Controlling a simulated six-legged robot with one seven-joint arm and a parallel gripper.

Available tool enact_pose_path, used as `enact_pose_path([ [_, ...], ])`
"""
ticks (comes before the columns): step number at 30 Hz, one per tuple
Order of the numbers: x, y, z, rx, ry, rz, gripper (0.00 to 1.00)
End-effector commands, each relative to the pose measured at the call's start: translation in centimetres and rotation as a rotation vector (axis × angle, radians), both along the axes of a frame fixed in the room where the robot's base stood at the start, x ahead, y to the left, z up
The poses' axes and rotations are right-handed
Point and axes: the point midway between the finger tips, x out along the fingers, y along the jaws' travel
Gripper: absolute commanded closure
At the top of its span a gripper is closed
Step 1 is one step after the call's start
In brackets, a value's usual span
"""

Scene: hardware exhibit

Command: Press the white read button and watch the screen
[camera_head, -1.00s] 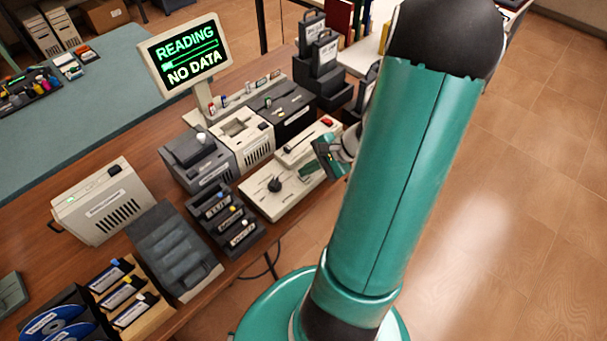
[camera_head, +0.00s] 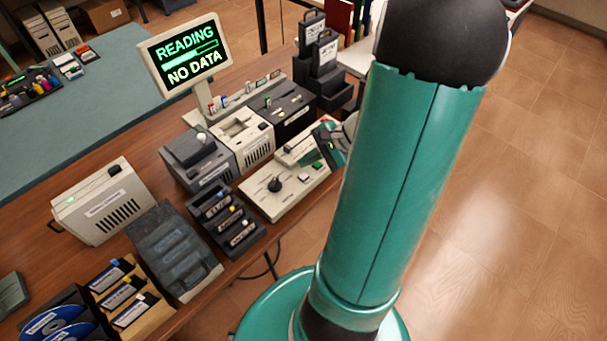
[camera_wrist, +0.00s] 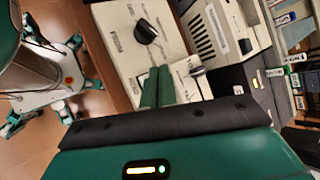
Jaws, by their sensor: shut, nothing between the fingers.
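The screen (camera_head: 186,55) stands on a post at the back of the wooden table. It shows "READING" above a partly filled green bar and "NO DATA" below. The cream control panel (camera_head: 258,198) with a black knob (camera_head: 275,185) lies near the table's edge. A small white button (camera_head: 304,178) shows on this panel. My gripper (camera_head: 323,152) is shut and empty, above the panel's far right part and apart from the white button. In the wrist view, my green fingers (camera_wrist: 158,86) are together beside the knob (camera_wrist: 146,31) and hide part of the panel.
Cream and dark drive units (camera_head: 243,138) stand behind the panel. A dark cartridge rack (camera_head: 228,220) is just left of it. Black cases (camera_head: 320,58) stand at the back right. A beige box (camera_head: 104,203) stands at the left. The floor at right is clear.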

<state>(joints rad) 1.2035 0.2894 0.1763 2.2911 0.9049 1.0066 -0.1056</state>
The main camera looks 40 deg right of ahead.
Motion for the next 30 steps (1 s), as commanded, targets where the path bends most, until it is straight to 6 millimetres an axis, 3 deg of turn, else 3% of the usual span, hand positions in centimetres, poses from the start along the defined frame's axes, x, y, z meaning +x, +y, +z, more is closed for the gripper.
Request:
enact_pose_path([
  [9, 0.0, 0.0, 2.5, 0.000, 0.000, 0.000, 1.00],
  [30, 0.0, 0.0, 2.6, 0.001, 0.000, 0.000, 1.00],
])
